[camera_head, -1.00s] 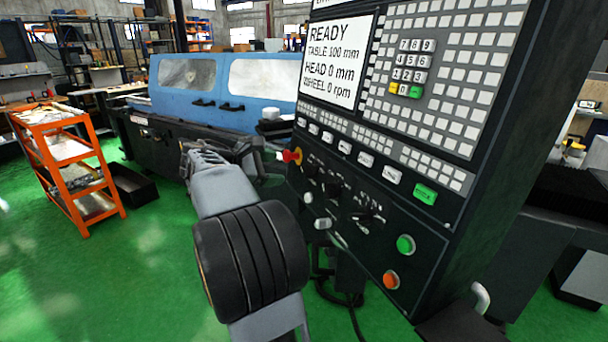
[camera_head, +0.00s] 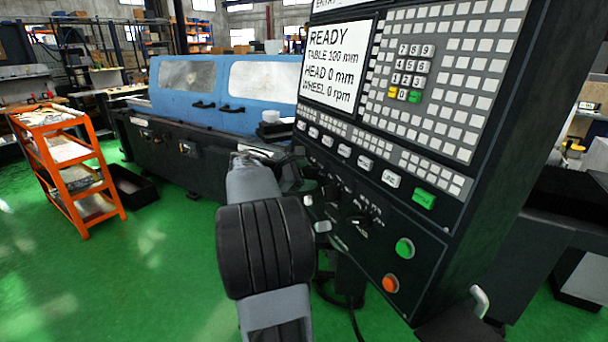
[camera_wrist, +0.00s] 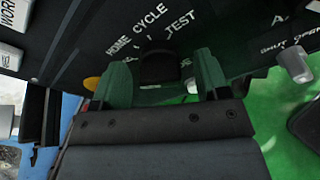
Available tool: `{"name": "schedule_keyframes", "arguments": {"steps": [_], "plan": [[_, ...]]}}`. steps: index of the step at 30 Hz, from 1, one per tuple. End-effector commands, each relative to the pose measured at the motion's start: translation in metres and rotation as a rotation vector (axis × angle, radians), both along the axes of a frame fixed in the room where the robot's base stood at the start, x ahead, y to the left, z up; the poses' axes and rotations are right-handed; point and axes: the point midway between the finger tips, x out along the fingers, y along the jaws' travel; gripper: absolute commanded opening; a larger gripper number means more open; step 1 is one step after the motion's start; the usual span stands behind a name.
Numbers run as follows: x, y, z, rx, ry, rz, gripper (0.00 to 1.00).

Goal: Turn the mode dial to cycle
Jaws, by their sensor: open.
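The mode dial (camera_wrist: 158,68) is a dark knob on the black panel in the wrist view. White words HOME, CYCLE and TEST are printed around it; other lettering is partly hidden. My gripper (camera_wrist: 161,74) has two green fingers, apart, one on each side of the dial. I cannot tell whether they touch it, or which word the dial points to. In the head view my gripper (camera_head: 296,172) is at the panel's lower left, small and dark, and covers this dial.
The control panel (camera_head: 440,215) has more dials (camera_head: 361,219), a green button (camera_head: 404,248) and an orange button (camera_head: 390,283). Its screen (camera_head: 338,65) reads READY. A yellow part (camera_wrist: 92,83) is beside the left finger. A grey knob (camera_wrist: 295,63) is at right. An orange cart (camera_head: 88,150) stands far left.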

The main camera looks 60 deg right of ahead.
Motion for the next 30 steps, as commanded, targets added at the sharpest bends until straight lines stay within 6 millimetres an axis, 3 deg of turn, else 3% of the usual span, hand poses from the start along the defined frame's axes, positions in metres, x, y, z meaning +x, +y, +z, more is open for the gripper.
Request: {"name": "schedule_keyframes", "arguments": {"steps": [2,17,30], "plan": [[0.0001,0.0001,0.0,0.0,0.0,0.0,0.69],[0.0002,0.0004,-0.0001,0.0,0.0,0.0,0.21],[-0.0005,0.0009,-0.0063,-0.064,-0.102,-0.021,0.19]]}}
